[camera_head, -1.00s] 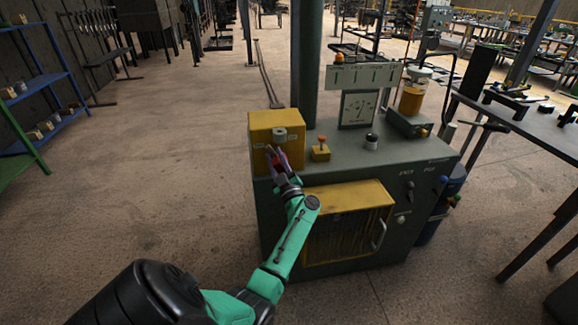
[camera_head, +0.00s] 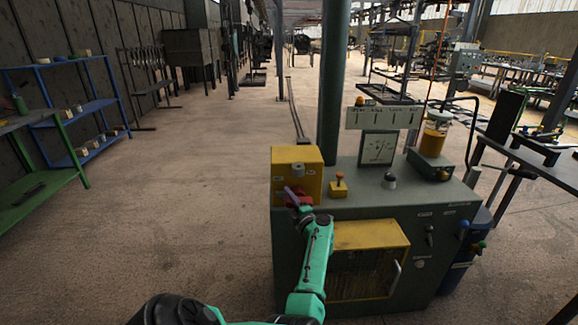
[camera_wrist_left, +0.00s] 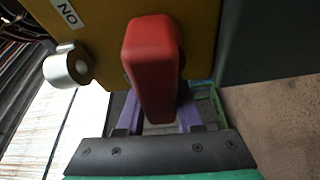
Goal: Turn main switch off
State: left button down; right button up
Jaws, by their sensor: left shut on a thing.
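The main switch is a yellow box (camera_head: 282,180) on the left end of the grey-green machine. In the left wrist view, its red handle (camera_wrist_left: 152,62) fills the middle, in front of the yellow face. A white "ON" label (camera_wrist_left: 67,12) and a round silver knob (camera_wrist_left: 68,66) sit left of the handle. My left gripper (camera_head: 297,197) is at the front of the yellow box. Its purple fingers (camera_wrist_left: 158,116) are shut on the red handle, one on each side; the handle partly hides the fingertips. My right gripper is not in view.
The grey-green machine (camera_head: 350,205) carries a yellow button box (camera_head: 338,187), a gauge (camera_head: 379,148) and a jar (camera_head: 433,138). A yellow-framed door (camera_head: 368,262) is below my left gripper's right. The floor between is clear.

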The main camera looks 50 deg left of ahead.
pick_arm(q)
jog(key=shift+f+n+h, duration=0.35)
jog(key=shift+n+h, duration=0.05)
jog(key=shift+n, duration=0.3)
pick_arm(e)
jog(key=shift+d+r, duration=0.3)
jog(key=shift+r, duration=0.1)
pick_arm(q)
jog(key=c, duration=0.6)
grip_release()
jog(key=shift+o, duration=0.2)
